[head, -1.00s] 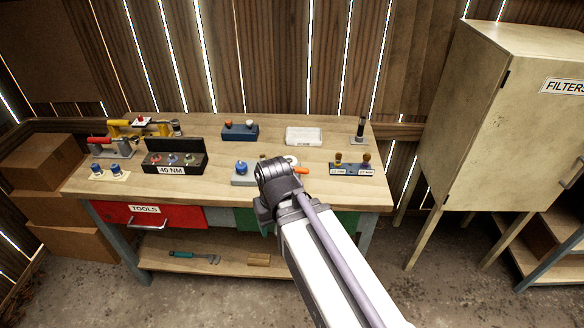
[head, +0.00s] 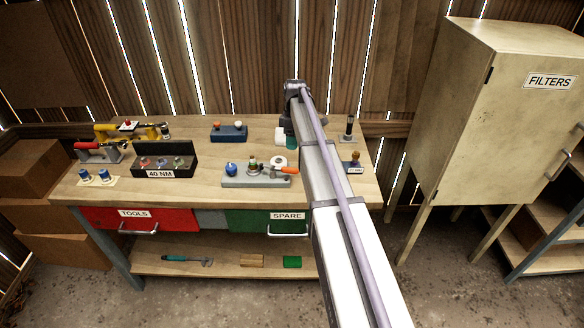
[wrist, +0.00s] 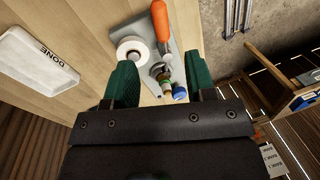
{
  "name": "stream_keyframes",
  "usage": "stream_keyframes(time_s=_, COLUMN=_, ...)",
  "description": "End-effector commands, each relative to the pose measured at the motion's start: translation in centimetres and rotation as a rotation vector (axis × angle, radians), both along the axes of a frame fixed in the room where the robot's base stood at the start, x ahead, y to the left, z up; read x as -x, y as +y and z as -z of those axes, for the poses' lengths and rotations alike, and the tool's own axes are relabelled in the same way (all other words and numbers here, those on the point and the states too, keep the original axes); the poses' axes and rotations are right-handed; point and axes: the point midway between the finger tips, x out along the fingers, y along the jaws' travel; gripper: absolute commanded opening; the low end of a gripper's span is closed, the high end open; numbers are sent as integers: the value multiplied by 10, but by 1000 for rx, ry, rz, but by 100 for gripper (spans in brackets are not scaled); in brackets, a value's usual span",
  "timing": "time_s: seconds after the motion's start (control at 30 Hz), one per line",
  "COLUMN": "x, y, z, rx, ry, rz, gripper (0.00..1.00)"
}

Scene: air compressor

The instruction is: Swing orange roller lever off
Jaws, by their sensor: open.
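The orange lever handle (head: 290,170) sits at the right end of a grey plate (head: 255,182) on the workbench. A white roller (head: 279,162) is beside it, and a blue knob (head: 231,168) is at the plate's left end. In the wrist view the orange handle (wrist: 160,20) points away from me, with the white roller (wrist: 131,48) to its left. My gripper (wrist: 160,66) is open and empty, its green fingers apart, with the plate's small coloured parts seen between them. In the head view my gripper (head: 291,142) is behind the plate, partly hidden by my arm.
A white DONE tray (wrist: 35,60) lies on the bench. A black 40 NM box (head: 165,160), red-and-yellow tools (head: 125,132) and a blue block (head: 229,133) stand to the left. A stamp-like part (head: 355,160) is at right. The FILTERS cabinet (head: 470,120) stands farther right.

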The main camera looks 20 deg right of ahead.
Motion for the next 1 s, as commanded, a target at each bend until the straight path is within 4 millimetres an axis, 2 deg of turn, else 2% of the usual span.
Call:
stream_keyframes(time_s=0.17, x=2, y=2, z=17, rx=1, ry=-1, rz=2, gripper=51)
stream_keyframes(time_s=0.5, x=14, y=10, z=94, rx=2, ry=-1, rz=3, gripper=51)
stream_keyframes(time_s=0.6, x=17, y=12, z=106, rx=2, ry=-1, rz=3, gripper=51)
stream_keyframes(time_s=0.9, x=17, y=13, z=106, rx=2, ry=-1, rz=3, gripper=51)
stream_keyframes(time_s=1.0, x=17, y=13, z=106, rx=2, ry=-1, rz=3, gripper=43)
